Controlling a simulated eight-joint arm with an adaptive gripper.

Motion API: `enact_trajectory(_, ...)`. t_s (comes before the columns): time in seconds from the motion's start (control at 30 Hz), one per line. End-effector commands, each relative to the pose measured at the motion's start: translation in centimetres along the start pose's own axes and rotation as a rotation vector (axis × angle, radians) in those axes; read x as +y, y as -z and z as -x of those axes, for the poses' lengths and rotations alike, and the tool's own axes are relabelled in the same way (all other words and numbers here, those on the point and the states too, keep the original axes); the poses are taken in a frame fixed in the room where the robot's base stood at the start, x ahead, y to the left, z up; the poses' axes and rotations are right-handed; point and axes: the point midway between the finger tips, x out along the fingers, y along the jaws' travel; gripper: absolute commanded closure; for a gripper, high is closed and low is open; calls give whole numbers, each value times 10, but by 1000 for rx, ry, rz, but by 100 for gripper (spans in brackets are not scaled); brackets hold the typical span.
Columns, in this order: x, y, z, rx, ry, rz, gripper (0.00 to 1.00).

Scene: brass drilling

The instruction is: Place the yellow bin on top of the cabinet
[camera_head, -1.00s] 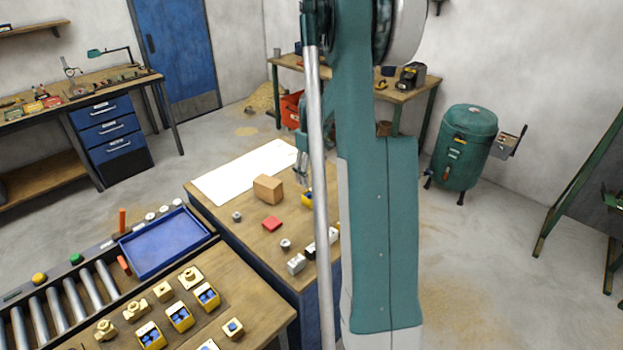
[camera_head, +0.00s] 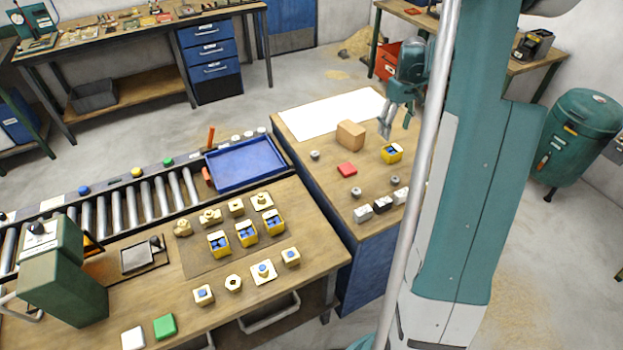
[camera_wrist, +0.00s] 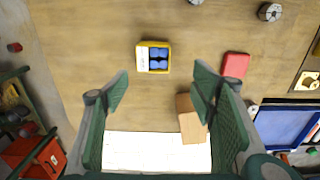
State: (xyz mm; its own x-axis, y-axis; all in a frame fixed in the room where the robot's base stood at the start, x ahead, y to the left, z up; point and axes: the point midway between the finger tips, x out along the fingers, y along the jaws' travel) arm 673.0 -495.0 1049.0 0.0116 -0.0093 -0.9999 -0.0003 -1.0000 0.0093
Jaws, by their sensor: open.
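A yellow bin (camera_head: 391,153) holding blue pieces stands on the wooden top of the blue cabinet (camera_head: 325,190), near its right side. The bin also shows in the wrist view (camera_wrist: 141,57), upright and apart from my fingers. My gripper (camera_head: 396,128) is open and empty, just above and behind the bin. Several similar yellow bins (camera_head: 219,252) with blue pieces stand on the workbench to the left.
A cardboard-brown box (camera_head: 350,135), a red block (camera_head: 347,170) and a white sheet (camera_head: 325,110) share the cabinet top. Small grey metal parts (camera_head: 363,213) stand along its front. A blue tray (camera_head: 245,163) sits at the end of the roller conveyor (camera_head: 145,196).

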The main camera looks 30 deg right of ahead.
Motion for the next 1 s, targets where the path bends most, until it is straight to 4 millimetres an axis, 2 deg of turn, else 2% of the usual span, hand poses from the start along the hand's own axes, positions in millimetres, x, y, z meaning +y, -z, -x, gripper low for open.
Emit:
enact_trajectory(0.17, -32, 2, 24, 24, -16, 3, 43)
enact_trajectory(0.47, -100, 0, 73, 82, -48, 4, 43)
enact_trajectory(0.7, -155, -9, 107, 133, -69, 3, 43)
enact_trajectory(1.0, -220, -28, 141, 200, -85, 4, 43)
